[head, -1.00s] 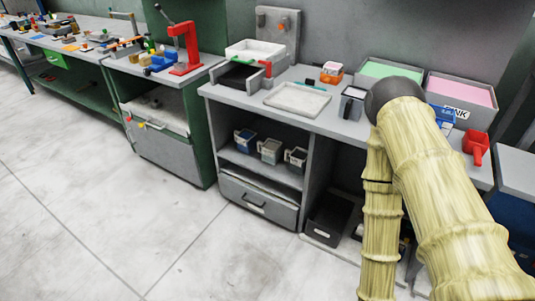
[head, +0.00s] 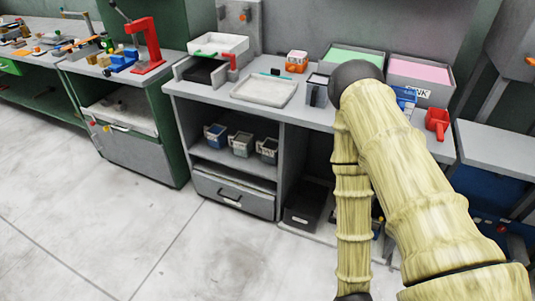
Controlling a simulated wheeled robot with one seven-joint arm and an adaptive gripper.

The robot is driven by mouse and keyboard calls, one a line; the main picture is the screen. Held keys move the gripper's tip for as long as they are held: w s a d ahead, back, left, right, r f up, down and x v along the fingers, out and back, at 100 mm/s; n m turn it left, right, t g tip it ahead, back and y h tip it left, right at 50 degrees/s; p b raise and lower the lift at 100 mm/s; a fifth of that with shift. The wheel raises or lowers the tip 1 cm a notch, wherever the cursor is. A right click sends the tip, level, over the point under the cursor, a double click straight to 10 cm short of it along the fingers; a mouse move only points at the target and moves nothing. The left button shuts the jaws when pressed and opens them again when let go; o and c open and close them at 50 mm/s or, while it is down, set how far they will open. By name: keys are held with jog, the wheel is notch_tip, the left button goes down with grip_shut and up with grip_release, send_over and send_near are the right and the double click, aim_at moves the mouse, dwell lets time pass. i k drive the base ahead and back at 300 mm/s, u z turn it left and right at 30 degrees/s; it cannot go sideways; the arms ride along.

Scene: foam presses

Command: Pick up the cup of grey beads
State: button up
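My arm runs down the right of the head view in front of the bench. My gripper is out of view.
On the bench are a shallow white tray (head: 264,91), a grey-black container (head: 317,91), a green-filled bin (head: 353,58), a pink-filled bin (head: 421,76) and a red scoop (head: 437,123). A closed drawer (head: 234,193) lies below the shelf. The floor (head: 110,235) in front is clear.

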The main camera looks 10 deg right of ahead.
aim_at(269, 152)
jog(key=z, duration=0.85)
jog(key=k, duration=1.3)
jog(key=u, duration=0.6)
jog(key=i, duration=0.6)
jog(key=u, duration=0.8)
jog(key=i, duration=1.9)
jog(key=z, duration=0.9)
